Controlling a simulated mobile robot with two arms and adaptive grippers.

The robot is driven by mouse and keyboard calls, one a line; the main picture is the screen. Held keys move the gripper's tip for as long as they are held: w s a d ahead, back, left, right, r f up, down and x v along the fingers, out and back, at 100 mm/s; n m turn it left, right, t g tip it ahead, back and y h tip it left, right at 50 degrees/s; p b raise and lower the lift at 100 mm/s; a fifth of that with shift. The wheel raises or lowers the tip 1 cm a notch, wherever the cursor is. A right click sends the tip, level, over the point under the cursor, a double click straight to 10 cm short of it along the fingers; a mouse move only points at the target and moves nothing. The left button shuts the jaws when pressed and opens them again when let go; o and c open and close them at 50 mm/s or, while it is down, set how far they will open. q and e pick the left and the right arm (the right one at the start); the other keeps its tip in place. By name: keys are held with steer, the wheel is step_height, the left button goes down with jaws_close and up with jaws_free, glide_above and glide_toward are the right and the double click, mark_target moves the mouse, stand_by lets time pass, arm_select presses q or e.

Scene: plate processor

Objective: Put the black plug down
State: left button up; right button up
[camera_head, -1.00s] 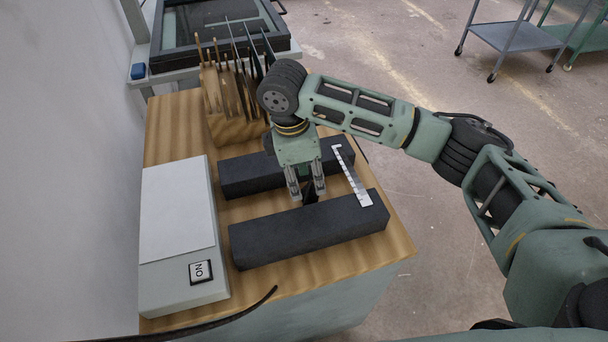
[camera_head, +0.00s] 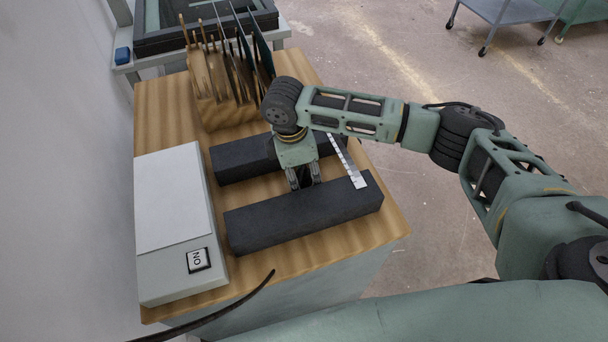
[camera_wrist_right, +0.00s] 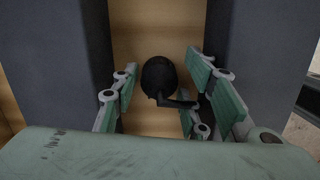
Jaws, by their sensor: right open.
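The black plug (camera_wrist_right: 158,77) shows in the right wrist view between my right gripper's two fingers, over the wooden tabletop. There is a visible gap between it and each finger, and a dark bent part extends from it toward the right finger. Whether it sits flat on the wood is hard to tell. My right gripper (camera_head: 304,181) is open, pointing down into the gap between two dark long blocks. In the head view the gripper and the near block (camera_head: 300,216) hide the plug. My left gripper is not in view.
The far dark block (camera_head: 240,160) lies behind the gripper. A white strip with marks (camera_head: 346,160) bridges the blocks' right ends. A grey box with an ON button (camera_head: 199,259) stands left. A wooden rack (camera_head: 220,115) with upright plates stands behind. The wooden tabletop (camera_head: 385,225) is bare at right.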

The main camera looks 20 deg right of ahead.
jaws_close()
steer(key=shift+w+r, duration=0.1)
